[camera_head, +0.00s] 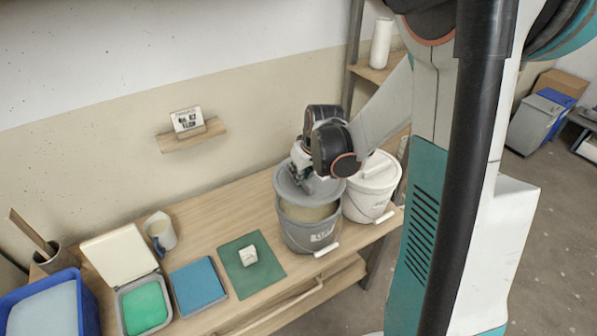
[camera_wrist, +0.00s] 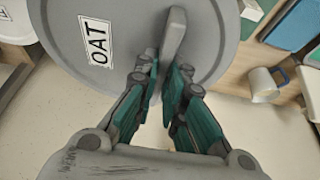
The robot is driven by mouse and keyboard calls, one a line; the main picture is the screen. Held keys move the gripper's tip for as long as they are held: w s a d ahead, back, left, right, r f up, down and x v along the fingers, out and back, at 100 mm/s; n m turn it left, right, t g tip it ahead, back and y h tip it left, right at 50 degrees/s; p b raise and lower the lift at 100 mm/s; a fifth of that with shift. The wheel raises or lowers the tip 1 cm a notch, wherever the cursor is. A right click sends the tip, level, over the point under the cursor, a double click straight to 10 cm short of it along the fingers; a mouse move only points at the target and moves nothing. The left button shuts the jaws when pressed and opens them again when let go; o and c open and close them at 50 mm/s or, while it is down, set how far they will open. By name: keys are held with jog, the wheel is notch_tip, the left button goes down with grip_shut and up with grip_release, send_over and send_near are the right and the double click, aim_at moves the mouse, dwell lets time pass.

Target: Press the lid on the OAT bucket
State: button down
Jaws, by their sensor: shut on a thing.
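My gripper (camera_head: 308,180) is shut on the upright grip bar of a round grey lid (camera_head: 287,184). In the wrist view my gripper (camera_wrist: 167,75) pinches the bar, and the lid (camera_wrist: 215,55) carries a white label reading OAT. A grey bucket (camera_head: 311,235) stands on the table below with its front part uncovered, showing pale glaze (camera_head: 308,212). The lid is over the bucket's back left part and looks tilted. Whether it touches the rim I cannot tell. The bucket's white front label is too small to read surely.
A white bucket (camera_head: 367,201) with its lid on stands close at the right. A green mat (camera_head: 235,275) with a small white block (camera_head: 248,256) lies left. Further left are a blue sponge tray (camera_head: 198,287), a green pad box (camera_head: 145,306) and a mug (camera_head: 160,234).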

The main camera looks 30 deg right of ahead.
aim_at(300, 187)
jog(key=shift+f+b, duration=2.05)
jog(key=shift+f, duration=0.75)
jog(key=shift+f+b, duration=0.8)
jog(key=shift+b, duration=0.15)
dwell(0.5)
jog(key=c, duration=1.6)
grip_release()
jog(key=o, duration=0.5)
